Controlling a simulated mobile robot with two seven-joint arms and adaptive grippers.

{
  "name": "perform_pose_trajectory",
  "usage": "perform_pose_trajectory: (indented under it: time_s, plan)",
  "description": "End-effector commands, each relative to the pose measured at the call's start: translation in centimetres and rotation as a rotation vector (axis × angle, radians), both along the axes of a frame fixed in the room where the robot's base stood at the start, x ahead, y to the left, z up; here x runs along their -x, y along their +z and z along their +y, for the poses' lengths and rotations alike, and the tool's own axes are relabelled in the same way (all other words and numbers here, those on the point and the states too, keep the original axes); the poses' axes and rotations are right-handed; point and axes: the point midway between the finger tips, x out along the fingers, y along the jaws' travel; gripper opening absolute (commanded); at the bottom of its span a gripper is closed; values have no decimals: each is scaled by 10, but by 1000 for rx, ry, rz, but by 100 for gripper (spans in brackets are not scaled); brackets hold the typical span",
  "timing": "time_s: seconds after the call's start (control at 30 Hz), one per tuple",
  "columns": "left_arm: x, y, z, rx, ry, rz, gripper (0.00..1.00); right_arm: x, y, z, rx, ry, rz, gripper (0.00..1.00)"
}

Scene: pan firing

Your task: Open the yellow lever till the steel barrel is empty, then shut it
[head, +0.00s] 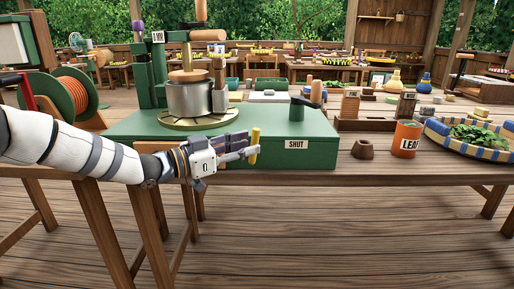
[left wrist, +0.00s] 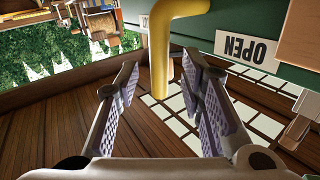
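The steel barrel (head: 188,101) stands upright on a round slatted disc (head: 200,118) above the green base (head: 318,152), with a wooden block on top; its contents are hidden. The yellow lever (head: 255,146) is at the front of the base, left of a SHUT label (head: 296,144). My left gripper (head: 243,153) is at the lever. In the left wrist view the gripper (left wrist: 160,68) is open, and the bent yellow lever (left wrist: 159,60) hangs between its fingertips, with no clear contact. An OPEN label (left wrist: 243,47) shows upside down there. My right gripper is not in view.
An orange can (head: 405,139), a small brown pot (head: 363,149) and a blue-yellow basket of leaves (head: 470,138) stand right of the base. The floor before the table is clear.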

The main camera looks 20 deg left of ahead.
Motion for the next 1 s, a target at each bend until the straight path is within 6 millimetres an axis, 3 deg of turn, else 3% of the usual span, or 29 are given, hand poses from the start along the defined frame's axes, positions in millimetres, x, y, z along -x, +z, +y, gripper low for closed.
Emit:
perform_pose_trajectory:
  time_s: [0.2, 0.47, 0.63, 1.0]
  plan:
    - [-22, -1, -19, -1, 0, 2, 36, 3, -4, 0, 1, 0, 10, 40]
    - [-24, 0, -21, 1, 0, 1, 36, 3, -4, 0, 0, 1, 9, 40]
    - [-24, 0, -21, 1, 0, 1, 2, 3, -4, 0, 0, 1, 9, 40]
    - [-24, 2, -22, -17, -1, 3, 0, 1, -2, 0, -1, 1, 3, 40]
